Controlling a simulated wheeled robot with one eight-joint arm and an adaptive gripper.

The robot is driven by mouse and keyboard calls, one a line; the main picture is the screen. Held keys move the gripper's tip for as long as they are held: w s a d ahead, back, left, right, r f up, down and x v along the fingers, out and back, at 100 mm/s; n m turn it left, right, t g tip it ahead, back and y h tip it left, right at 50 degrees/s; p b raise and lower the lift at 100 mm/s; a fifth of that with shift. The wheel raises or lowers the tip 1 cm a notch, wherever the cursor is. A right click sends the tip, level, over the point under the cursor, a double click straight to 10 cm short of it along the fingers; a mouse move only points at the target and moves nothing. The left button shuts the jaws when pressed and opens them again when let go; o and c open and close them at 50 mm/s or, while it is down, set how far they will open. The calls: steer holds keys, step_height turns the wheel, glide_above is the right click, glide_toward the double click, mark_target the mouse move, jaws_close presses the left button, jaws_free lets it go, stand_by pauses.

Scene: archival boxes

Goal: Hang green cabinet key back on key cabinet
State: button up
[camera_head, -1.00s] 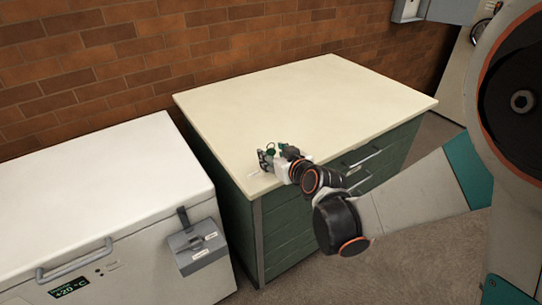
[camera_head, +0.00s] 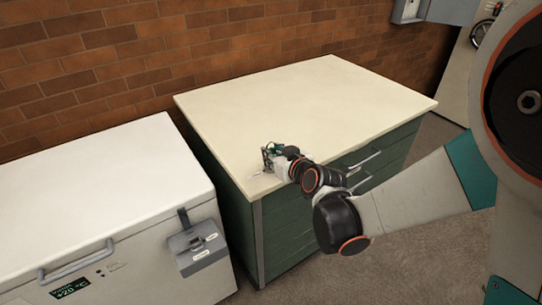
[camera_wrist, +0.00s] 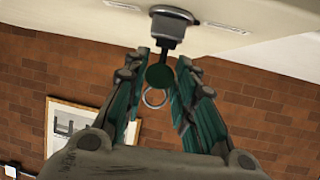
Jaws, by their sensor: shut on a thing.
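My gripper (camera_head: 270,155) is over the near left part of the pale tabletop in the head view. In the wrist view, its two teal-lined fingers (camera_wrist: 165,60) are closed in on the green cabinet key. The key's round green tag (camera_wrist: 159,76) sits between the fingers, with a metal ring (camera_wrist: 154,98) beside it. A dark shaft and a grey block with a pale oval rim (camera_wrist: 170,27) lie beyond the fingertips; I cannot tell whether they belong to the key. A grey wall box (camera_head: 408,10) at the top right, cut by the frame, may be the key cabinet.
The pale tabletop (camera_head: 300,105) of the green drawer cabinet (camera_head: 287,235) is mostly clear. A white chest (camera_head: 100,185) stands at left, with a grey labelled box (camera_head: 193,245) on its front. A brick wall (camera_head: 230,40) runs behind. A framed picture (camera_wrist: 72,122) hangs there in the wrist view.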

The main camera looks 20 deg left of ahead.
steer(key=shift+r+p, duration=1.35)
steer(key=shift+r, duration=0.75)
steer(key=shift+s+d, duration=0.1)
steer(key=f+p+v, duration=0.1)
steer(key=v, duration=1)
steer(key=shift+s+d+p, duration=0.15)
steer(key=shift+s+p, duration=0.25)
steer(key=shift+s, duration=0.05)
steer(key=shift+w+f, duration=0.2)
